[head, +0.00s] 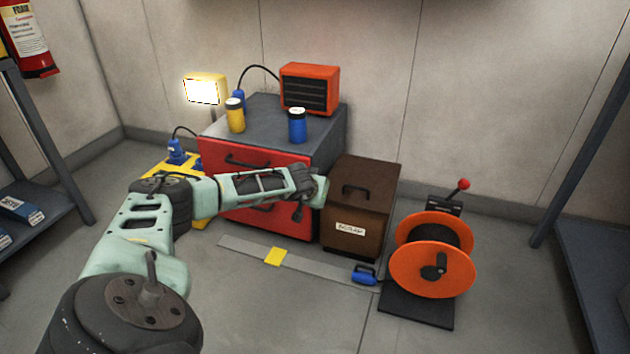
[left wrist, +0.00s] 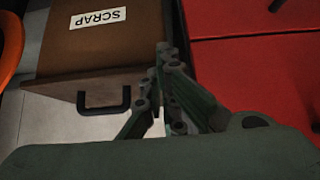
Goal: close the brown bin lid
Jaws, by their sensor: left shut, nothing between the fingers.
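The brown bin (head: 355,232) stands on the floor to the right of the red cabinet. Its front bears a "SCRAP" label, which also shows in the left wrist view (left wrist: 98,19). The brown lid (head: 365,176), with a dark handle (head: 355,190), lies flat over the bin in the head view, and I see no gap under it. In the left wrist view the handle (left wrist: 103,103) stands out beyond the lid's edge. My left gripper (head: 314,190) is shut and empty at the bin's upper left side, by the cabinet. Whether it touches the bin is unclear. My right gripper is out of view.
The red cabinet (head: 240,158) carries a yellow can, a blue can (head: 297,125) and an orange heater (head: 310,88). An orange reel (head: 405,265) stands right of the bin. A grey strip with a yellow patch (head: 275,256) lies on the floor in front.

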